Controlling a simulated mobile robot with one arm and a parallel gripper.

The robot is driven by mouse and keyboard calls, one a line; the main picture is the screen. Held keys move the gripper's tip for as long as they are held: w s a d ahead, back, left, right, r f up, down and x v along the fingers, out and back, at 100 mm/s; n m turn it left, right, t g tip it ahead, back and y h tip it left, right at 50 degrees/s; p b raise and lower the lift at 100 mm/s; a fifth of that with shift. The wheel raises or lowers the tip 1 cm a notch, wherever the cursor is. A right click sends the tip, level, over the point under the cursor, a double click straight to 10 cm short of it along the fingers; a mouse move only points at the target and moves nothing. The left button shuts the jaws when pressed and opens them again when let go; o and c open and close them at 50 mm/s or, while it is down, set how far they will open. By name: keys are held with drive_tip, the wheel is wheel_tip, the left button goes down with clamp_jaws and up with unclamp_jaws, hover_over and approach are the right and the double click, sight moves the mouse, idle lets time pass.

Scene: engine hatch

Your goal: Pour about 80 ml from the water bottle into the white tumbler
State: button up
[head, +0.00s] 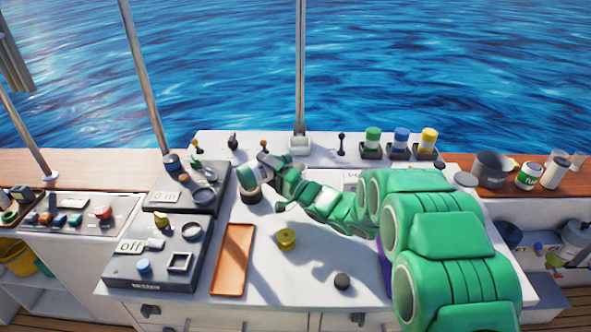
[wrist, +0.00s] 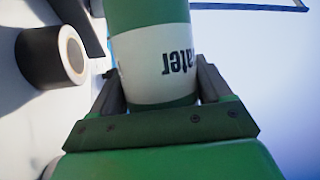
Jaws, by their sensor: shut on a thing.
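The water bottle (wrist: 150,50) is green with a white label; the word on it reads upside down in the wrist view. My gripper (wrist: 155,95) is shut on the bottle, with a jaw on each side of the label. In the head view my gripper (head: 282,180) is over the back left of the white worktop, and the bottle is small and partly hidden there, so I cannot tell its exact tilt. A plain white cup (head: 555,172), which looks like the white tumbler, stands on the wooden ledge at the far right, well apart from my gripper.
A black roll with a pale end (wrist: 50,55) is close left of the bottle. An orange tray (head: 233,260), a yellow knob-like piece (head: 286,238) and a dark puck (head: 342,281) are on the worktop. Dark switch panels (head: 160,255) stand left. A pot (head: 493,168) stands right.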

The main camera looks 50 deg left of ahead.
drive_tip(key=shift+m, duration=0.4)
drive_tip(key=shift+r+m+y, duration=0.15)
drive_tip(key=shift+m+y, duration=0.15)
idle(1.0)
drive_tip(key=shift+n+h, duration=0.5)
drive_tip(key=shift+n, duration=0.6)
drive_tip(key=shift+s+f+n+h, duration=0.45)
drive_tip(key=shift+f+n, duration=0.2)
drive_tip(key=shift+n, duration=0.35)
drive_tip(key=shift+r+n+g+h, duration=0.3)
drive_tip(key=shift+r+n, duration=0.1)
drive_tip(key=shift+n, duration=0.1)
drive_tip(key=shift+w, duration=0.1)
drive_tip(key=shift+r, duration=0.3)
drive_tip(key=shift+r+n, duration=0.1)
drive_tip(key=shift+n, duration=0.2)
